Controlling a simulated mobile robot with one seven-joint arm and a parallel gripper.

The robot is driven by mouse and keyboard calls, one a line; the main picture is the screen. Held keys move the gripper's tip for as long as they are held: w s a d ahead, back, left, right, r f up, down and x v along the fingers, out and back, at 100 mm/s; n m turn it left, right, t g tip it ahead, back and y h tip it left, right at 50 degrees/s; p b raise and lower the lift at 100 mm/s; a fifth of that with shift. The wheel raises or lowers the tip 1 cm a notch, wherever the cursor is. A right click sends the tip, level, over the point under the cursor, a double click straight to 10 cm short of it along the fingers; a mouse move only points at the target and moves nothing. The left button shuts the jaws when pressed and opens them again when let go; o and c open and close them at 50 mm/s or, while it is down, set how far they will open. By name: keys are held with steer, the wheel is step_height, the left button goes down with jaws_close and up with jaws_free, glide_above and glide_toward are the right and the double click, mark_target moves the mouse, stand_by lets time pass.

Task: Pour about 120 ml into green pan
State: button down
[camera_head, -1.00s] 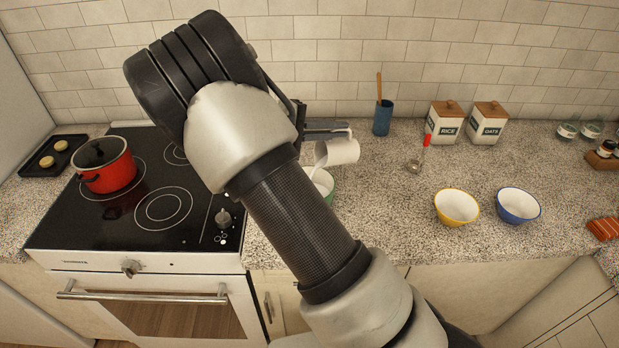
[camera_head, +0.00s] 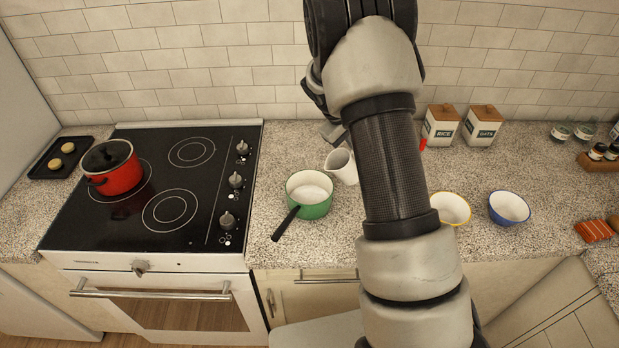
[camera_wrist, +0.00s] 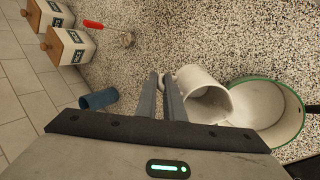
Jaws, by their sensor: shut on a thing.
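The green pan (camera_head: 318,208) stands on the counter right of the stove, its dark handle toward the front left. It has a pale inside; I cannot tell how much it holds. A white mug (camera_head: 343,167) is just behind and right of the pan, partly hidden by my arm. In the wrist view the mug (camera_wrist: 196,82) is beside the green pan (camera_wrist: 297,127), its mouth facing the pan. My gripper (camera_wrist: 169,82) is shut on the mug's handle. No stream between mug and pan shows now. The mug's contents are unclear.
A red pot (camera_head: 122,172) stands on the stove (camera_head: 200,215). A yellow bowl (camera_head: 455,219) and a blue bowl (camera_head: 510,218) are at right. Rice (camera_head: 440,130) and oats (camera_head: 482,130) canisters stand at the wall. A blue cup (camera_wrist: 98,99) shows in the wrist view.

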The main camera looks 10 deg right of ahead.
steer(key=w+d+f+g+y, duration=0.1)
steer(key=d+f+y, duration=0.4)
steer(key=shift+d+f+y, duration=0.3)
steer(key=shift+f+y, duration=0.1)
steer(key=shift+w+r, duration=0.1)
stand_by(2.3)
